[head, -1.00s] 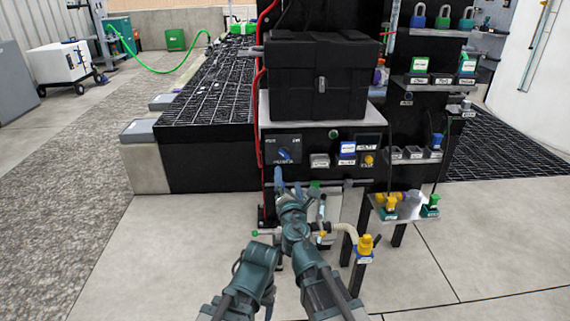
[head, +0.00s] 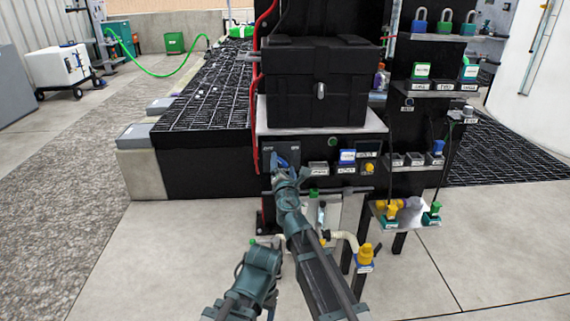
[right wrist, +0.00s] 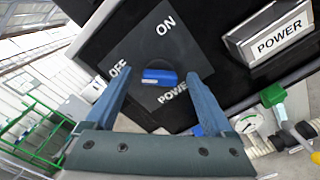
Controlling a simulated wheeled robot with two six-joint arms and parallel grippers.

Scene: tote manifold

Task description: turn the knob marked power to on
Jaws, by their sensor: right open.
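The power knob (right wrist: 160,77) is a blue bar on a black square plate (right wrist: 138,45) marked OFF, ON and POWER. In the right wrist view it lies between the two fingers of my right gripper (right wrist: 158,80), with a gap on each side. The bar lies crosswise there, its left end toward the OFF side. In the head view my right gripper (head: 284,171) is in front of the plate and covers much of the knob. It is open and holds nothing. Of my left arm only a bent link shows; its gripper is out of view.
A white POWER label block (right wrist: 272,37) sits beside the plate. A black case (head: 322,85) stands on the shelf above the panel. A yellow knob (head: 369,168) and small labelled blocks are to the right. A grey bar runs below the panel; a red pipe (head: 256,115) runs along its left.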

